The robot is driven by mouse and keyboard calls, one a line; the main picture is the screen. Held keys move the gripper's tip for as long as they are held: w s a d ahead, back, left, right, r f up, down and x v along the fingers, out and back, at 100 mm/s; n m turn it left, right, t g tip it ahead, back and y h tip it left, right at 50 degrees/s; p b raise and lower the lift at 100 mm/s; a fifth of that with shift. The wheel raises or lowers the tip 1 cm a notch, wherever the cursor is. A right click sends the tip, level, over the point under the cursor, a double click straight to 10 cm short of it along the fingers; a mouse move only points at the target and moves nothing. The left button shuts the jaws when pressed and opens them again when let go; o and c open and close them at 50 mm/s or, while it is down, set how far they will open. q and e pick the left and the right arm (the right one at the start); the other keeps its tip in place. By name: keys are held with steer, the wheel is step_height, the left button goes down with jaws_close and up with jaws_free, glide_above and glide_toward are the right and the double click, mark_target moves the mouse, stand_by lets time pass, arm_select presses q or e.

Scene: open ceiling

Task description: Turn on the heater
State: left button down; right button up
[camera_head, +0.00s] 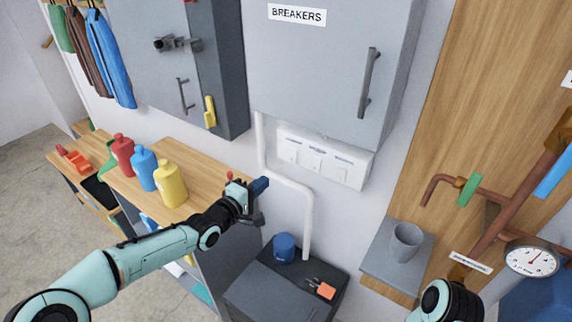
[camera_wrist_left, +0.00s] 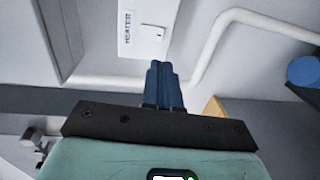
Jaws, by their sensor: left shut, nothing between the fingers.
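A white switch panel (camera_head: 318,160) with several labelled switches is on the wall below the grey breaker box. In the left wrist view, a white plate (camera_wrist_left: 150,42) carries a label reading HEATER (camera_wrist_left: 127,27). My left gripper (camera_head: 261,186) is left of and below the panel, apart from it, with its blue fingers shut and empty. The shut fingertips (camera_wrist_left: 162,68) also show in the left wrist view, just below the plate in the picture. The switch positions are too small to read. Part of my right arm shows at the lower right, but its gripper is not visible.
A white pipe (camera_head: 308,215) runs below the panel. The BREAKERS box (camera_head: 320,70) overhangs it. Yellow (camera_head: 170,185), blue and red bottles stand on the wooden counter. A blue canister (camera_head: 284,247) is on a dark box; a grey cup (camera_head: 406,242) is on a shelf at right.

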mark_target(292, 160)
arm_select(q)
steer(key=p+x, duration=0.3)
steer(key=x, duration=0.9)
steer(key=shift+w+r, duration=0.1)
steer(key=shift+r, duration=0.05)
steer(key=shift+w+d+f, duration=0.15)
steer(key=shift+w+f, duration=0.05)
arm_select(e)
steer(key=w+r, duration=0.1)
steer(key=r, duration=0.1)
steer(key=w+r, duration=0.1)
steer(key=shift+w+r, duration=0.4)
arm_select(q)
steer(key=shift+s, duration=0.1)
